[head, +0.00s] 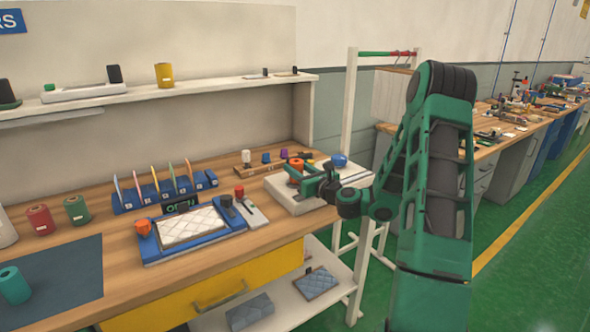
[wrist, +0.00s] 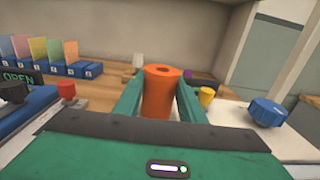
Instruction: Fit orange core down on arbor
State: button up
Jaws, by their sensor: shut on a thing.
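The orange core (wrist: 162,92) is an upright orange cylinder with a dark hole in its top. It stands between the two green fingers of my gripper (wrist: 160,100), which is shut on it. In the head view the core (head: 296,165) shows at my gripper (head: 305,180), over the left part of a white base unit (head: 290,203) on the bench. I cannot make out the arbor; the core and fingers may hide it. Whether the core's lower end touches anything is hidden.
A blue knob (wrist: 267,112) and a small yellow cylinder (wrist: 207,97) stand to the right of the core. To the left are a blue tray with a quilted pad (head: 190,227), a red-knobbed block (head: 250,212) and a blue rack (head: 165,195) of coloured cards.

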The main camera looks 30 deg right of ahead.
jog(key=shift+f, duration=0.2)
jog(key=o, duration=1.1)
jog(key=s, duration=1)
jog(key=shift+s+d, duration=0.2)
jog(key=shift+s, duration=0.1)
